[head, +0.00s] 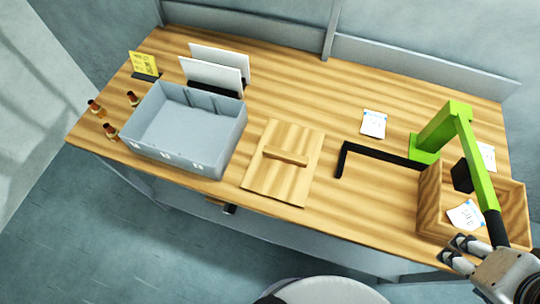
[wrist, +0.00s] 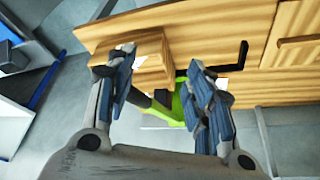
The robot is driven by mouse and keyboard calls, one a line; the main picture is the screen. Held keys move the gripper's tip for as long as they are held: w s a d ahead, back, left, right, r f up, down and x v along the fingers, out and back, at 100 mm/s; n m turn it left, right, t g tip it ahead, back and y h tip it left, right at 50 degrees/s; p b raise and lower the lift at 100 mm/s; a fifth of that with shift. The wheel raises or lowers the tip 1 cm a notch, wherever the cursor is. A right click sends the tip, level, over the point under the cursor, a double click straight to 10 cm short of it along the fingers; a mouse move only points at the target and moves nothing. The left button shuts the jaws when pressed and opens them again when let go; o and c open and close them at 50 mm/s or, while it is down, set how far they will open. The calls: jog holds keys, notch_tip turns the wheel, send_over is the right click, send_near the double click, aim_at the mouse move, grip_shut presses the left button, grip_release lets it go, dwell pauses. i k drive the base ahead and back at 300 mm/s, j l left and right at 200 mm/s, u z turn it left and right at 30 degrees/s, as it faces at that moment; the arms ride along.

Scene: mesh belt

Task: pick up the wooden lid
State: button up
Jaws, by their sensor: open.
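The wooden lid (head: 261,181) lies flat on the table, right of the grey bin, with a raised bar handle (head: 285,156) across its middle. In the wrist view part of the lid (wrist: 299,65) shows at the right edge, well to the side of my fingers. My gripper (head: 456,249) is open and empty at the table's front right corner, beside the wooden box and far to the right of the lid. Its two spread fingers also show in the wrist view (wrist: 160,62).
A wooden box (head: 432,204) and a green arm-like stand (head: 477,165) occupy the table's right end. A black angled bar (head: 385,155) lies between them and the lid. The grey bin (head: 222,165) stands left of the lid, with small bottles (head: 110,131) beyond it.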

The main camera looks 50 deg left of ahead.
aim_at(282, 166)
jog(key=u, duration=1.85)
jog(key=i+l+u, duration=0.1)
jog(key=l+u, duration=0.2)
jog(key=l, duration=0.1)
